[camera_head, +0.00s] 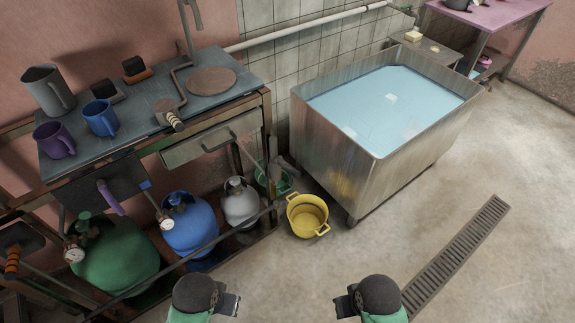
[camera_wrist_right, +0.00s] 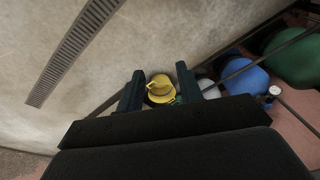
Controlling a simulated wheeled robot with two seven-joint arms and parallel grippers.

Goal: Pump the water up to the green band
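A bent metal rod with a ribbed cream grip (camera_head: 172,120) is on the bench. Below it are a purple-gripped lever (camera_head: 110,197) and, far left, an orange-gripped lever (camera_head: 12,262). Round gauges (camera_head: 75,253) sit by the cylinders, too small to read. I cannot make out a green band. My left gripper (camera_head: 230,303) and right gripper (camera_head: 345,305) are low in front, apart from everything. The right wrist view shows the right gripper (camera_wrist_right: 160,85) open and empty; the left looks the same.
A yellow two-handled pot (camera_head: 307,215) stands on the floor by the tank. Green (camera_head: 115,265), blue (camera_head: 190,228) and grey (camera_head: 241,203) cylinders stand under the bench (camera_head: 140,115), behind a rail. Mugs stand on the bench. A drain grate (camera_head: 455,255) crosses the clear floor at right.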

